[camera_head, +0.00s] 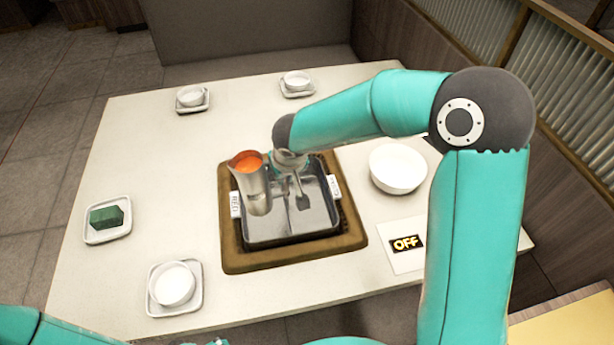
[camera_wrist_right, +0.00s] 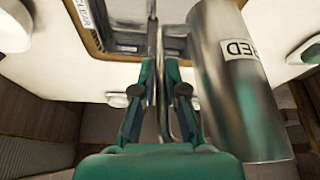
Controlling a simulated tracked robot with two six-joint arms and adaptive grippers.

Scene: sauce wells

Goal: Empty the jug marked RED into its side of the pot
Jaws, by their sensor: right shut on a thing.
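The steel jug (camera_head: 254,190) holds orange-red liquid up near its rim and looks about upright over the left half of the pot. My right gripper (camera_head: 302,192) is shut on the jug's handle, on the jug's right side. The fingers also show in the right wrist view (camera_wrist_right: 166,75). The divided metal pot (camera_head: 290,237) sits in a brown surround, with white labels at both sides. One label reads "CLEAR" (camera_wrist_right: 86,14); the left one (camera_head: 236,204) is too small to read. My left gripper is not visible.
A white bowl (camera_head: 398,167) and an "OFF" sign (camera_head: 407,242) are right of the pot. Small bowls on saucers stand at the back (camera_head: 191,96) and front left (camera_head: 172,284). A green block (camera_head: 106,217) lies on a left dish.

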